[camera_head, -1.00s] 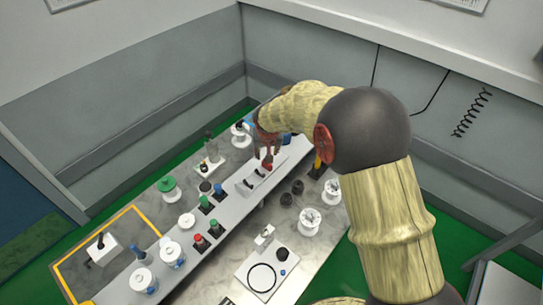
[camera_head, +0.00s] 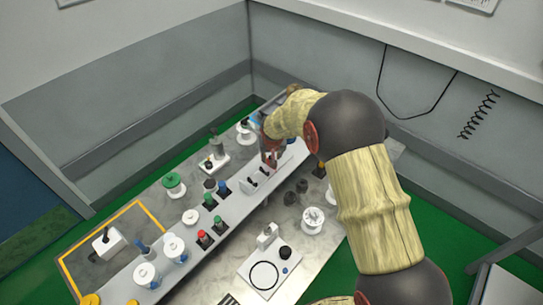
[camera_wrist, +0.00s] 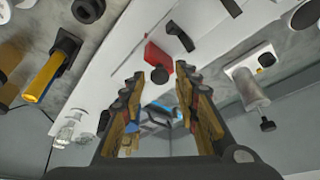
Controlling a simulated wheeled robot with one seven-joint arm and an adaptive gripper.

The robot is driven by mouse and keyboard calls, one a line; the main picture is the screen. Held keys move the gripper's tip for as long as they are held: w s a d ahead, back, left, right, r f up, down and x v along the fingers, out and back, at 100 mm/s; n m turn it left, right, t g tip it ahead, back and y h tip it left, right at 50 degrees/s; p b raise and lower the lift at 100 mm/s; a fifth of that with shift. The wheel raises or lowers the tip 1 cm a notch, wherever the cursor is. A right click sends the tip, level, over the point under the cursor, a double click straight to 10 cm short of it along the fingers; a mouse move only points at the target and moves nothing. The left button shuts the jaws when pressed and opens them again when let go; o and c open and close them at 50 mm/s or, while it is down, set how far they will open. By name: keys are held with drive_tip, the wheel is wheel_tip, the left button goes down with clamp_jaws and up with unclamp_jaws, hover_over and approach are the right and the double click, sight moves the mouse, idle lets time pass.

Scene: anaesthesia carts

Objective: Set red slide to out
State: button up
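A red slide (camera_wrist: 157,58) with a round black knob (camera_wrist: 160,75) sits on a white panel (camera_wrist: 118,65) in the wrist view. My gripper (camera_wrist: 159,92) is open, with its two fingers apart. The red slide shows just beyond the gap between the fingertips, and nothing is held between them. In the head view my gripper (camera_head: 270,160) is over the far part of the white slide panel, and it partly hides the red slide there. Whether a fingertip touches the knob cannot be told.
Black slide knobs (camera_head: 264,171) stand beside my gripper. Blue, green and red-topped pieces (camera_head: 204,239) line the raised shelf. Dark round knobs (camera_head: 290,196) and a white valve (camera_head: 312,219) stand on the lower bench. A grey wall closes the back.

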drive_tip(key=c, duration=0.6)
clamp_jaws()
